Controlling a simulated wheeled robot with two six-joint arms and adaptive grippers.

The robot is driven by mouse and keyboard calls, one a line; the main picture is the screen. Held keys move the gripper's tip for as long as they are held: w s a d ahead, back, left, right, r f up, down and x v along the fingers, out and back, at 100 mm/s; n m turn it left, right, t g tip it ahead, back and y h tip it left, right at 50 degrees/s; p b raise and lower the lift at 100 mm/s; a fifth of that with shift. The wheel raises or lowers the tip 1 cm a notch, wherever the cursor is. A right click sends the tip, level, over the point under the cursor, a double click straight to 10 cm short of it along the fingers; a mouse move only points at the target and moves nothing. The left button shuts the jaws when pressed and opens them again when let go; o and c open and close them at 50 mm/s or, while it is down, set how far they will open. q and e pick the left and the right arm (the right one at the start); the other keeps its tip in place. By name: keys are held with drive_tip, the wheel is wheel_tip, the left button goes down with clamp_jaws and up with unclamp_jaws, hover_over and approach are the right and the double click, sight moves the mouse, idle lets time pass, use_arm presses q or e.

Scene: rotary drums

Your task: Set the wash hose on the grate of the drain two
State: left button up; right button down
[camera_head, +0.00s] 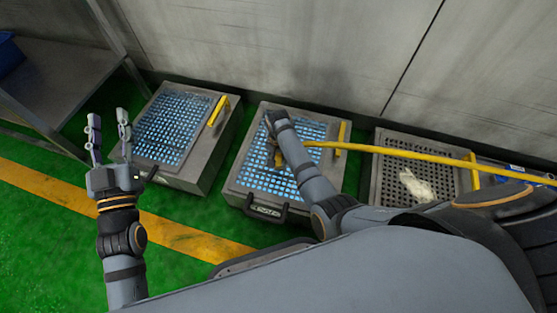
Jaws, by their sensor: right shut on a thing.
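The yellow wash hose (400,152) runs from the right edge of the view to the middle drain box. Its near end lies over the blue-lit grate (262,182) of that box. My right gripper (275,156) is shut on the hose there, largely hidden by my own wrist. Whether the hose touches the grate I cannot tell. My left gripper (109,120) is raised at the left, open and empty, its two fingers apart. Which box is drain two is not readable; the middle one has a small label at its front.
A left drain box (172,125) has a similar grate and yellow bar. A right drain box (412,180) has a dark grate with a pale crumpled thing (415,186) on it. A metal bench (62,75) stands at the left. The green floor (50,240) is clear at lower left.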

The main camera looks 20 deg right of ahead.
use_arm(q)
drive_tip(key=shift+s+r+t, duration=0.15)
drive_tip(key=shift+r+t, duration=0.15)
drive_tip(key=shift+r, duration=0.35)
use_arm(e)
drive_tip(key=shift+f, duration=0.1)
use_arm(q)
drive_tip(key=shift+r, duration=0.1)
use_arm(e)
drive_tip(key=shift+f, duration=0.1)
drive_tip(key=c, duration=1)
unclamp_jaws()
